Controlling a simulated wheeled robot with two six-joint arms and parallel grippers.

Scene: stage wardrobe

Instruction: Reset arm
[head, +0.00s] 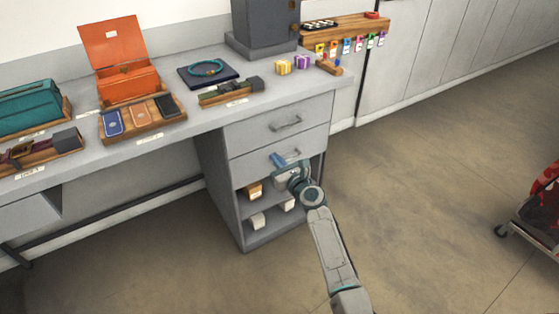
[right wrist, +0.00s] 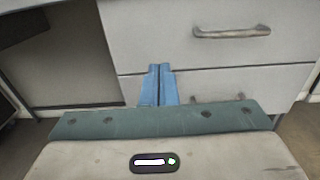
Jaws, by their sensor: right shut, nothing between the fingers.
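My right gripper (head: 278,160) is in front of the lower drawer of the desk's drawer unit, and its arm comes in from the bottom of the head view. In the right wrist view its blue fingers (right wrist: 160,84) are together with nothing between them. They point at the grey drawer fronts. Whether they touch the drawer front, I cannot tell. My left gripper does not show in either view.
The grey drawer unit (head: 232,142) has two drawers above open shelves with small boxes. An orange box (head: 130,84), a teal case (head: 28,108) and a blue tray (head: 205,82) sit on the desk. Open floor (head: 430,150) lies to the right, with a red cart (head: 540,205) at the edge.

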